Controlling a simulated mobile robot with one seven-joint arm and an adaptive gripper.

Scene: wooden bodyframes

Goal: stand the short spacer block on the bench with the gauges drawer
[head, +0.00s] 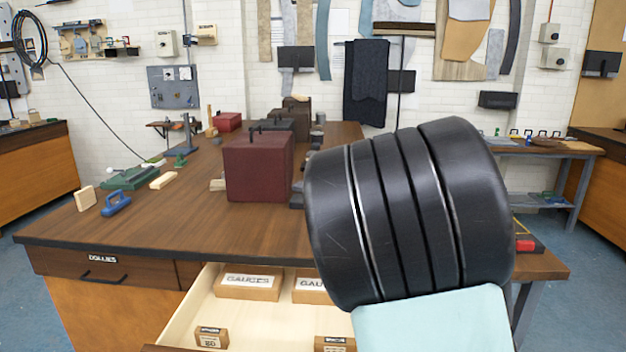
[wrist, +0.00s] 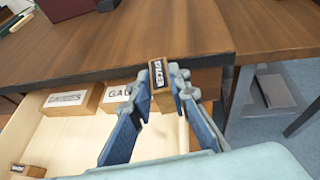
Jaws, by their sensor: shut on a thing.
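My gripper (wrist: 163,88) is shut on a small wooden spacer block (wrist: 158,76) with a white label reading "SPACER". In the wrist view it is beside the front edge of the dark wooden bench (head: 200,225); contact cannot be told. In the head view my arm hides the gripper and held block. The open gauges drawer (head: 255,318) is below the bench top. Inside are two boxes labelled "GAUGES" (head: 248,284) (head: 310,288). Another small spacer block (head: 211,337) stands front left, and one more (head: 335,344) front right. Which block is shortest is not clear.
A maroon case (head: 258,168) stands mid-bench, with darker cases behind. A blue-handled tool (head: 116,202), a small wood block (head: 85,198) and a green tool (head: 130,178) lie at left. The bench's front strip is clear. A second bench (head: 550,149) stands at right.

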